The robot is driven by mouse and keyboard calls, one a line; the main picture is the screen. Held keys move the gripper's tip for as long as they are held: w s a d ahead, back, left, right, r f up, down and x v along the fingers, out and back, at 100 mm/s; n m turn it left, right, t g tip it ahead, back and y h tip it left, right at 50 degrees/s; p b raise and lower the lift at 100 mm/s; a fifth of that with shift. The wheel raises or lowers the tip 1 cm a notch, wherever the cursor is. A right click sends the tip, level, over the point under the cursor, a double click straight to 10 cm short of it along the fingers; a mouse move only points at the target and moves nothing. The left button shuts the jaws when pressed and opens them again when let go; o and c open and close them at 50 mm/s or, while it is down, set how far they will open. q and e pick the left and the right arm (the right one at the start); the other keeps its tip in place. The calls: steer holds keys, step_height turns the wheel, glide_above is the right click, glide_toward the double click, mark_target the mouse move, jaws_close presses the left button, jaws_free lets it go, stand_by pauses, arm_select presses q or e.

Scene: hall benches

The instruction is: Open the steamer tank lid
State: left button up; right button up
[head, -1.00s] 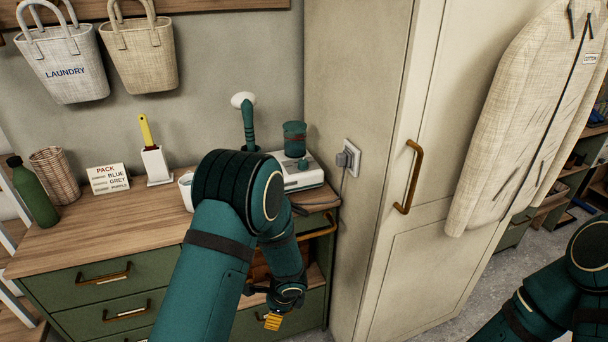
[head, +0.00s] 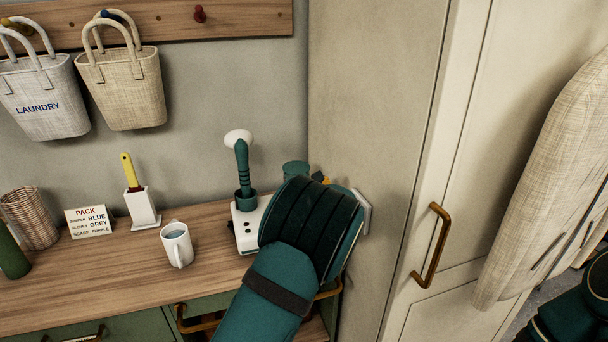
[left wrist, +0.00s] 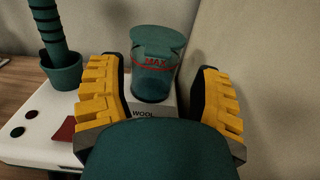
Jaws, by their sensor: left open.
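The steamer (head: 245,226) is a white base on the wooden bench top. In the left wrist view its base (left wrist: 35,120) carries a tank (left wrist: 153,82) with a red MAX line and a green lid (left wrist: 158,40), which appears to be down on the tank. In the head view only part of the green lid (head: 295,168) shows beside my arm. My left gripper (left wrist: 160,95) is open, its yellow fingers on either side of the tank in that picture and holding nothing. Whether they touch it is unclear. In the head view a yellow finger part (head: 326,181) shows. My right gripper is out of view.
A green steamer handle (head: 242,165) stands in its holder left of the tank. A white mug (head: 177,246), a white holder (head: 141,208) with a yellow-handled tool, and a sign (head: 89,222) stand further left. A tall cabinet (head: 375,130) closes off the right side.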

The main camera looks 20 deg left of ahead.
mark_target(297, 169)
arm_select(q)
steer(key=shift+x, duration=2.75)
steer(key=shift+s+a, duration=0.1)
jaws_close()
